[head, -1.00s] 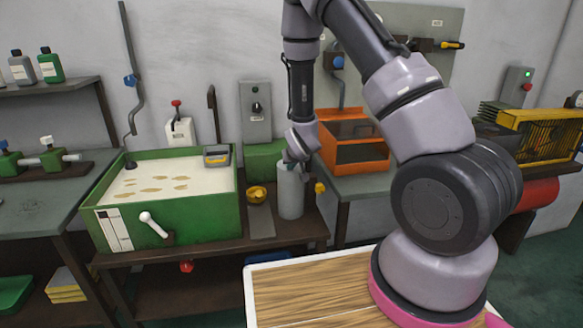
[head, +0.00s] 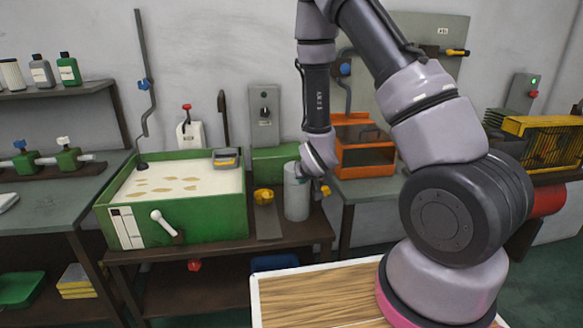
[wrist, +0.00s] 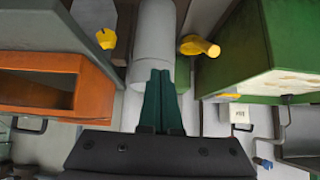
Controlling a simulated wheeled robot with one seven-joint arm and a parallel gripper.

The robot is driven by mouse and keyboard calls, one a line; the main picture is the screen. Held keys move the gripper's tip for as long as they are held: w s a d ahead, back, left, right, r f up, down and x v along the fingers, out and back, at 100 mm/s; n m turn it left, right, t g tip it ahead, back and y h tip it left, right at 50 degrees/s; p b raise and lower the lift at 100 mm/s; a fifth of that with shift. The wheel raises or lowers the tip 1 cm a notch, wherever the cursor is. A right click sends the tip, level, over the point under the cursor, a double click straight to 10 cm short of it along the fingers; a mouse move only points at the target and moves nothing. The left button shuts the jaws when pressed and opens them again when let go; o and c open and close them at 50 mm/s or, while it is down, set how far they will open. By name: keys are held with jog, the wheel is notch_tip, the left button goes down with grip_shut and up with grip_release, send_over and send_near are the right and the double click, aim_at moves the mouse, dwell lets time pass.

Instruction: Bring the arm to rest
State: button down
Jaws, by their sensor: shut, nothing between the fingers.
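My arm rises at the right of the head view and bends down toward the bench. My gripper (wrist: 162,75) shows in the wrist view with its two dark green fingers together and nothing between them. The fingertips lie close to the grey cylinder (wrist: 154,28) in that view; I cannot tell whether they touch it. In the head view the grey cylinder (head: 297,200) stands upright on the bench, just below and left of my wrist. The fingers are mostly hidden there.
An orange open box (head: 366,157) is at the right. A wooden-topped board (head: 320,292) lies in front. Shelves with bottles (head: 68,69) are at the left.

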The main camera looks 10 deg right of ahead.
jog(key=s+d+r+m+g+y, duration=0.1)
jog(key=s+d+r+m, duration=0.15)
jog(key=r, duration=0.95)
jog(key=s+d+r+m, duration=0.1)
jog(key=s+d+r, duration=0.15)
jog(key=r, duration=0.95)
jog(key=s+r, duration=0.6)
jog(key=s, duration=0.4)
jog(key=s+d+r+y, duration=0.1)
jog(key=s+r, duration=0.6)
jog(key=s, duration=0.3)
jog(key=shift+s+d+r+g, duration=0.15)
jog(key=shift+s+r+g, duration=0.15)
jog(key=shift+g, duration=0.1)
